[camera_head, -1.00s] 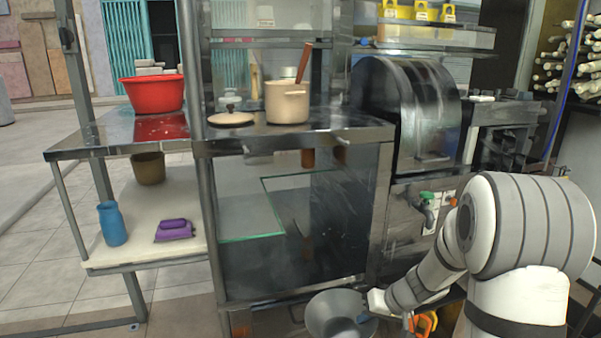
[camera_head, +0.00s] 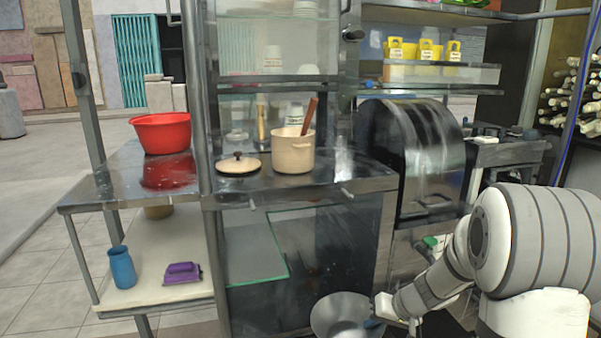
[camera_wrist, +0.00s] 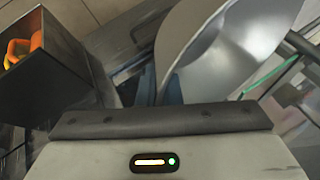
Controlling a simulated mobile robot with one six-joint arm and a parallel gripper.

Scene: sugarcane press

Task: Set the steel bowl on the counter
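The steel bowl (camera_head: 341,312) is low in front of the counter, below its top, in the head view. My gripper (camera_head: 374,322) is at the bowl's right rim and looks shut on it. In the wrist view the bowl (camera_wrist: 225,45) fills the upper middle, its rim at the bluish fingers (camera_wrist: 160,88); the gripper's body hides part of the grip. The steel counter (camera_head: 350,172) stands behind and above the bowl.
A beige pot (camera_head: 293,152) with a wooden handle and a lid (camera_head: 239,164) stand on the counter. A red basin (camera_head: 161,133) is on the left side shelf. The press (camera_head: 415,150) is on the right. The counter's right front is clear.

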